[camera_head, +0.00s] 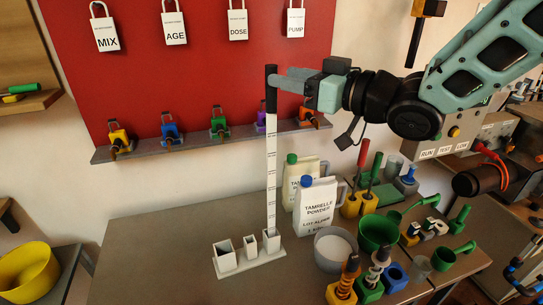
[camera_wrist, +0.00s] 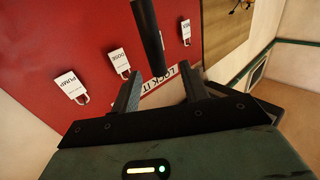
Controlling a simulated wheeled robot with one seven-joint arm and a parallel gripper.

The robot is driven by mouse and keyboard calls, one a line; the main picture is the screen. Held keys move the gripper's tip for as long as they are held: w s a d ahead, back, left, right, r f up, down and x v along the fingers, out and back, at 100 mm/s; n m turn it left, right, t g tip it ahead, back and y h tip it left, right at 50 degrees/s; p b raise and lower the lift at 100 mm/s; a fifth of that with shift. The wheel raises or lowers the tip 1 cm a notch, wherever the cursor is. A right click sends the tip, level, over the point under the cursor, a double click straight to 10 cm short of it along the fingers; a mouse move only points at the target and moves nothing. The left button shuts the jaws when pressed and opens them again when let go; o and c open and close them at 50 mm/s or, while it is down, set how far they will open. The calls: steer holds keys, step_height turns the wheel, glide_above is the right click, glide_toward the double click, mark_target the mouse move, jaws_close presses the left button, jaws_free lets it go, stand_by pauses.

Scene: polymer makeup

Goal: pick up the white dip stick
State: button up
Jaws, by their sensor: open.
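The white dip stick (camera_head: 271,170) stands upright with its foot in a slot of the small white holder (camera_head: 248,263) on the table. Its black handle (camera_head: 271,90) is at the top. My gripper (camera_head: 281,82) is level with this handle, coming from the right. In the wrist view, my gripper (camera_wrist: 161,88) is open, and the black handle (camera_wrist: 150,38) appears in the gap between the two fingers. The fingers are not closed on it. I cannot tell exactly how deep it sits between them. The wrist view does not show the white part.
A red board (camera_head: 200,70) with white tags and a grey shelf (camera_head: 210,138) of padlocks is behind. Powder jugs (camera_head: 316,207), a grey bowl (camera_head: 335,250) and a green funnel (camera_head: 377,232) stand right of the stick. The table's left part (camera_head: 150,255) is clear.

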mark_target(271, 111)
steer(key=p+x, duration=0.3)
steer(key=x, duration=0.1)
steer(key=shift+w, duration=0.15)
steer(key=shift+w+a+f, duration=0.1)
steer(key=shift+w+a, duration=0.1)
steer(key=shift+a, duration=0.1)
jaws_close()
